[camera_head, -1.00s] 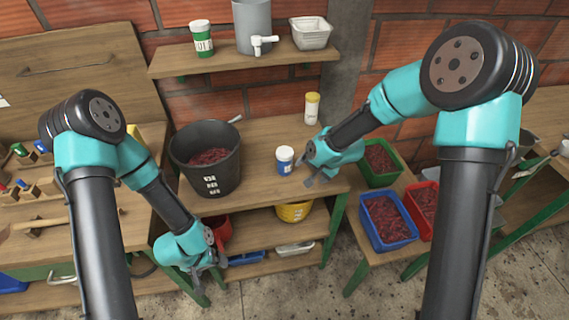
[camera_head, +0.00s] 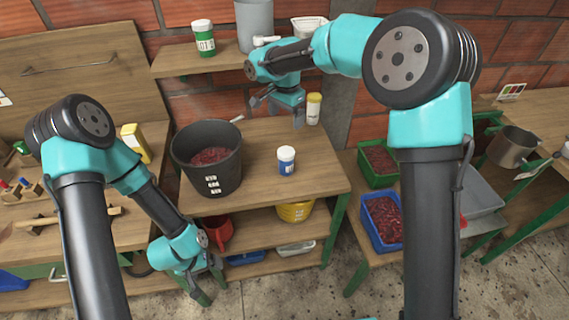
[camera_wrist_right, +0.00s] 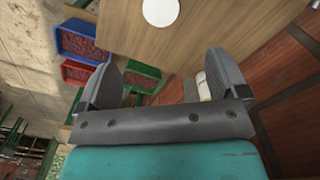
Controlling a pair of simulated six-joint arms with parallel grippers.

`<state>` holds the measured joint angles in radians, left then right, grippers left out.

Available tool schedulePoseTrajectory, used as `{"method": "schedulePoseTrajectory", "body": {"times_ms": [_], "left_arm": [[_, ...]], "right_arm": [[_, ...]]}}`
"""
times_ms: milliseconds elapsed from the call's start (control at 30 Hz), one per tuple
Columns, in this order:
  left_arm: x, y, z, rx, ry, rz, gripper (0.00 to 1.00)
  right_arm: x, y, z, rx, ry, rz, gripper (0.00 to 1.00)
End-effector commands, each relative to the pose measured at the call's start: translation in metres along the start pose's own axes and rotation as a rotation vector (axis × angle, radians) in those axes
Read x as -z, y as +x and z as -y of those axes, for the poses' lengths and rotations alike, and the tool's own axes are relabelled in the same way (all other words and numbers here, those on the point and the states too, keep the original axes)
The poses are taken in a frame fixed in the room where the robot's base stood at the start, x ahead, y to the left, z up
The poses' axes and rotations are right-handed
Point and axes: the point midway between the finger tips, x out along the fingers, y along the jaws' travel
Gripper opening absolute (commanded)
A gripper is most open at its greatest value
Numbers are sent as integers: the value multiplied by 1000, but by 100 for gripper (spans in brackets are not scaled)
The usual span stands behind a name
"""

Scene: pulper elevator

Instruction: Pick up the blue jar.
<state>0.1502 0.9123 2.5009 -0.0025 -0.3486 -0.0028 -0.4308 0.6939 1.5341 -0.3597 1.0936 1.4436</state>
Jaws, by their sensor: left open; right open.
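The blue jar (camera_head: 286,160), with a white lid and a blue lower label, stands upright on the wooden bench top (camera_head: 265,190), right of a black bucket. In the right wrist view a round white lid (camera_wrist_right: 160,12), apparently the jar's, shows at the top edge. My right gripper (camera_head: 278,112) is open and empty, raised above and behind the jar, apart from it. Its two fingers (camera_wrist_right: 165,75) are spread in the right wrist view. My left gripper (camera_head: 204,285) is open and empty, low in front of the bench, away from the jar.
The black bucket (camera_head: 212,178) with red contents is left of the jar. A yellow-lidded jar (camera_head: 313,108) stands behind, near my right gripper. A wall shelf (camera_head: 225,65) hangs above. Green (camera_head: 365,176) and blue (camera_head: 400,240) crates sit right. The bench around the jar is clear.

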Motion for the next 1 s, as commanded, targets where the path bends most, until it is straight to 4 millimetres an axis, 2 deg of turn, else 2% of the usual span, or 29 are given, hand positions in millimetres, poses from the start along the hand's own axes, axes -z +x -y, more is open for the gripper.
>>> {"method": "schedulePoseTrajectory", "body": {"times_ms": [233, 367, 1000], "left_arm": [[0, 0, 0, 0, 0, 0, 91], [0, 0, 0, 0, 0, 0, 91], [0, 0, 0, 0, 0, 0, 91]], "right_arm": [[0, 2, 0, 0, -2, 1, 92], [0, 10, 0, -1, -2, 1, 92], [0, 113, 0, -1, -3, 2, 92]]}}
